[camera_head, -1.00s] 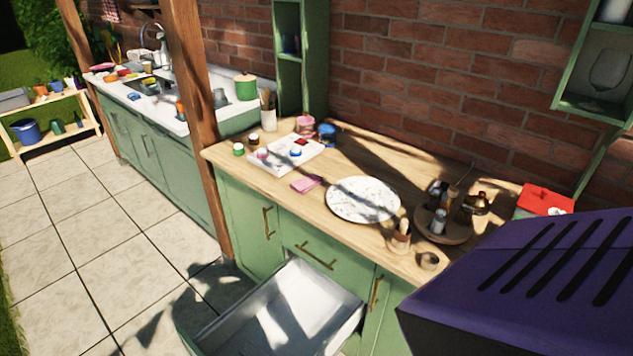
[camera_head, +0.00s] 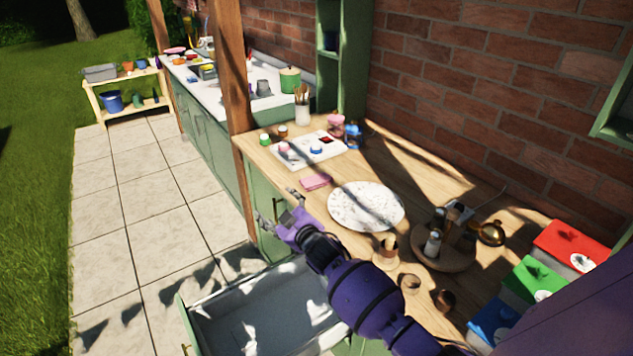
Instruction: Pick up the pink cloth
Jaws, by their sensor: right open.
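The pink cloth (camera_head: 316,182) lies folded on the wooden counter (camera_head: 285,168), between the white tray and the round marble board. My right gripper (camera_head: 278,205) is open and empty. It is in front of the counter's front edge, to the lower left of the cloth and apart from it. My purple right arm reaches in from the lower right, over the open drawer. My left gripper is not in view.
A white tray (camera_head: 330,153) with small jars lies behind the cloth. A round marble board (camera_head: 345,208) lies to its right. A wooden post (camera_head: 232,70) stands at the counter's left end. An open drawer (camera_head: 250,315) juts out below.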

